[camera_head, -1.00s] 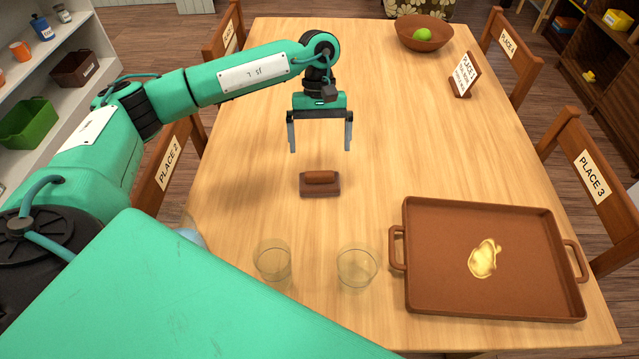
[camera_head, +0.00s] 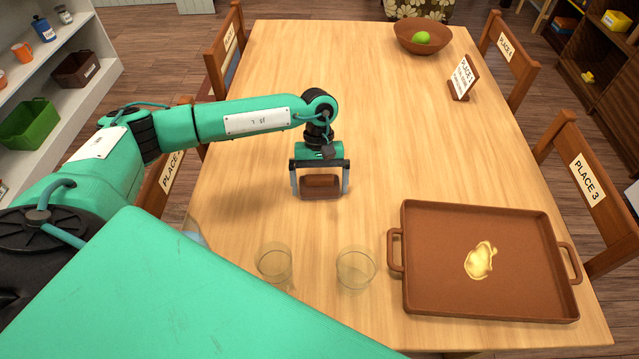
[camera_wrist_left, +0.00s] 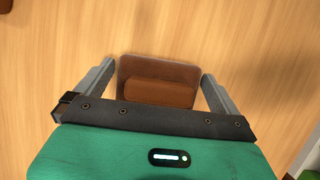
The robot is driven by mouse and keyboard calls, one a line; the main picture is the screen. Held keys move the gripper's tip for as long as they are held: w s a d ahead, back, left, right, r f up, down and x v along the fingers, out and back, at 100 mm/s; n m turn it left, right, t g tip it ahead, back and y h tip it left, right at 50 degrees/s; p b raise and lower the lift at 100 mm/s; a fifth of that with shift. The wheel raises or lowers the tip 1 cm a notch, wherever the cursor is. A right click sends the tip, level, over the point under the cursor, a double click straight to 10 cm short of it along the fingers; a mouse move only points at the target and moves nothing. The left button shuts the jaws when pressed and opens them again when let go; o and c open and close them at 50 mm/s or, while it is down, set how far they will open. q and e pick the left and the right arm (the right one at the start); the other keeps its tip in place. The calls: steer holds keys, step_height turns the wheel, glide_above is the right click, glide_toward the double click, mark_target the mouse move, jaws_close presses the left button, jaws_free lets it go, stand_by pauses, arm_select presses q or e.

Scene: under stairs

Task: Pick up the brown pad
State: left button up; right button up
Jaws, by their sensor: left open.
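The brown pad (camera_head: 320,187) lies on the wooden table, with a rounded brown grip along its top. In the left wrist view the pad (camera_wrist_left: 160,72) sits between the two fingers, with a gap on each side. My left gripper (camera_head: 320,194) is open and lowered over the pad, one finger to its left and one to its right. It also shows in the left wrist view (camera_wrist_left: 157,82). My right gripper is not in view.
Two clear glasses (camera_head: 274,263) and (camera_head: 356,268) stand nearer the front edge. A brown tray (camera_head: 440,305) with a yellowish spill (camera_head: 480,260) lies at the right. A bowl (camera_head: 410,42) with a green ball and a place sign (camera_head: 463,78) stand farther back. The table's middle is clear.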

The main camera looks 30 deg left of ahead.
mark_target(319, 179)
arm_select(q)
steer(key=c, duration=0.7)
steer(key=shift+r, duration=0.1)
steer(key=shift+r, duration=0.5)
step_height(319, 179, up, 19)
steer(key=b, duration=0.1)
steer(key=shift+b, duration=0.4)
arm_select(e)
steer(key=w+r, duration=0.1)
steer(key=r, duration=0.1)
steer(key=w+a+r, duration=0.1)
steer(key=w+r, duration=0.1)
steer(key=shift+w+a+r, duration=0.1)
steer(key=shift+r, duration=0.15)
